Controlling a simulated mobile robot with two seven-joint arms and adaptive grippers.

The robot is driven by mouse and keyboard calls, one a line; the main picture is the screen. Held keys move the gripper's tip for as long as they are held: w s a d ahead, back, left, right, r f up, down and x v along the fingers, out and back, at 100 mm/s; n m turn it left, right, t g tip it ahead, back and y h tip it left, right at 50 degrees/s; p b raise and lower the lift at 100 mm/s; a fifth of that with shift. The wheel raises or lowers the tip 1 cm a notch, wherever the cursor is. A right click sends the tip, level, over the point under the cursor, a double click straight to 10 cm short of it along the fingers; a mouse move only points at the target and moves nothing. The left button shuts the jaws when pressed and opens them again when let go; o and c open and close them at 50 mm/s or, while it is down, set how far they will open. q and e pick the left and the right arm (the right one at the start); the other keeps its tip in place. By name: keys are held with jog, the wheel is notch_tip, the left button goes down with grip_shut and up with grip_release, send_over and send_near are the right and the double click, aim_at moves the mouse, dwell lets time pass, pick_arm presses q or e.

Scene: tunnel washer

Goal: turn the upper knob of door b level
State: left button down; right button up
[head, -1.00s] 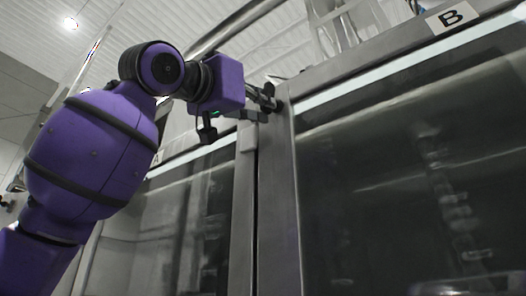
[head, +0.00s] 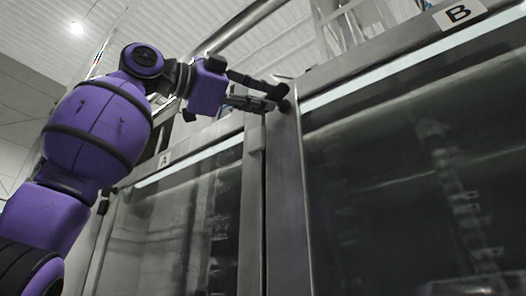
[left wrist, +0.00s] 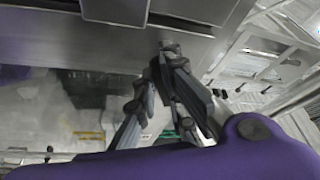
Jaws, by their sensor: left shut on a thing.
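Door B (head: 400,180) is a dark glass door in a grey metal frame, marked with a white B label (head: 459,13). Its upper knob (head: 284,105) is a small dark piece near the top of the frame's left post, largely covered by my fingers. My left gripper (head: 275,98) reaches in from the left and is shut on this knob. In the left wrist view the two grey fingers (left wrist: 162,68) converge at the metal frame, and the knob's angle cannot be made out. My right gripper is not in view.
Door A (head: 190,210), with a white A label (head: 164,159), stands to the left across a narrow gap. A metal pipe (head: 245,25) runs above. The space left of my arm looks open.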

pick_arm(q)
jog(key=m, duration=0.2)
jog(key=r+m+g+y, duration=0.1)
jog(key=m, duration=0.2)
jog(key=shift+a+g, duration=0.1)
jog(key=shift+g, duration=0.2)
jog(key=shift+w, duration=0.1)
dwell(0.3)
jog(key=c, duration=1.8)
grip_release()
jog(key=shift+c, duration=0.2)
jog(key=v, duration=1.2)
jog(key=shift+r+y, duration=0.1)
jog(key=shift+y, duration=0.2)
